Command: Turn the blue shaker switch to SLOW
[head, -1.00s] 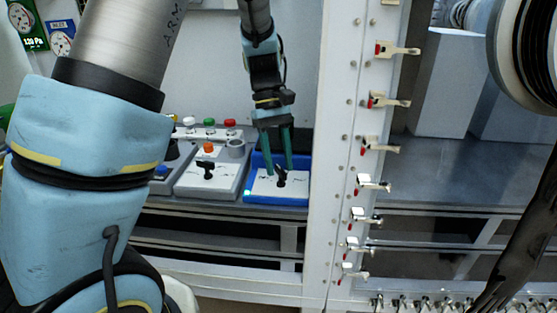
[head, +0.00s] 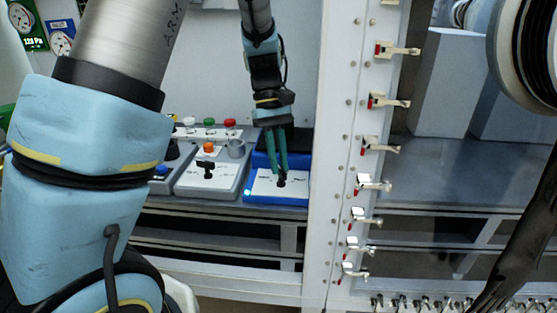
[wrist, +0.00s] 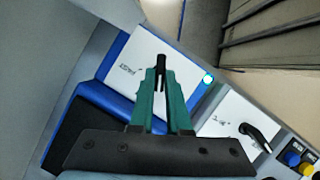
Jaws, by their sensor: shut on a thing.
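The blue shaker (head: 262,199) stands on the bench with a white top panel and a small lit cyan lamp at its front left. Its black switch (head: 282,183) sits on the panel, partly covered by my fingers. My gripper (head: 281,172) points down with its green fingers closed on the switch. In the wrist view the switch (wrist: 160,62) shows between and beyond the fingertips (wrist: 161,82). Handwritten marks lie on the panel, but I cannot read them surely. The lamp (wrist: 208,79) also glows in the wrist view.
A grey device (head: 210,182) with its own black switch stands just left of the shaker, with green, red and orange buttons (head: 208,148) around it. A white post (head: 340,200) with clamps rises close on the right. The bench edge runs in front.

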